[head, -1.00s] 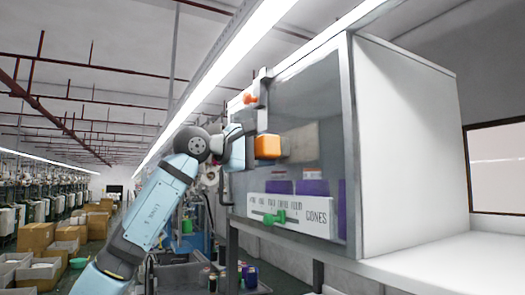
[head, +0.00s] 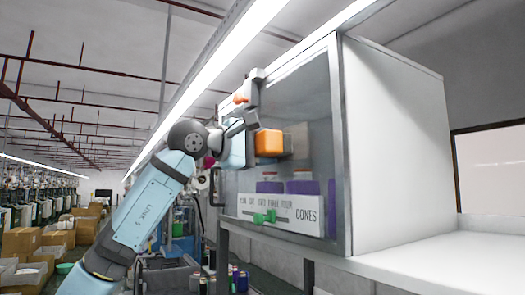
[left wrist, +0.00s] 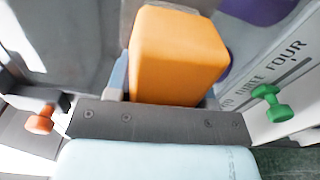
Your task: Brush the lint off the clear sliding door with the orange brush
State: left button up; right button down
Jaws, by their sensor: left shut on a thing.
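My left gripper (head: 244,146) is shut on the orange brush (head: 269,142), a blocky orange piece held up at the front of the cabinet. The brush also fills the middle of the left wrist view (left wrist: 178,55). The clear sliding door (head: 310,90) is a grey see-through pane in the cabinet front. The brush is at or close to the pane; I cannot tell if it touches. A pale beige patch (head: 299,140) shows just right of the brush; I cannot tell whether it is lint or something behind the pane. My right gripper is not in view.
A white label strip (head: 285,212) reading "CONES", with a green knob (head: 265,217), runs below. An orange knob (head: 240,98) is at upper left. Purple-based items (head: 305,187) stand behind the pane. A white counter (head: 450,255) extends right.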

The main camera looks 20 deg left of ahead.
aim_at(282, 145)
pick_arm(q)
jog(key=shift+s+d+b, duration=0.2)
jog(key=shift+s+d, duration=0.25)
jog(key=shift+d, duration=0.2)
jog(key=shift+s+d+b, duration=0.15)
jog(key=shift+s+d, duration=0.25)
jog(key=shift+d, duration=0.2)
jog(key=shift+s+d+b, duration=0.4)
jog(key=shift+s+d, duration=0.3)
jog(key=shift+d, duration=0.2)
jog(key=shift+s+d, duration=0.45)
jog(key=shift+d, duration=0.15)
jog(key=shift+s+d+f+b, duration=0.1)
jog(key=shift+s+d+b, duration=0.3)
jog(key=shift+d+b, duration=0.1)
jog(key=shift+s+d+b, duration=0.3)
jog(key=shift+s+d, duration=0.35)
jog(key=shift+d, duration=0.2)
jog(key=shift+s, duration=0.1)
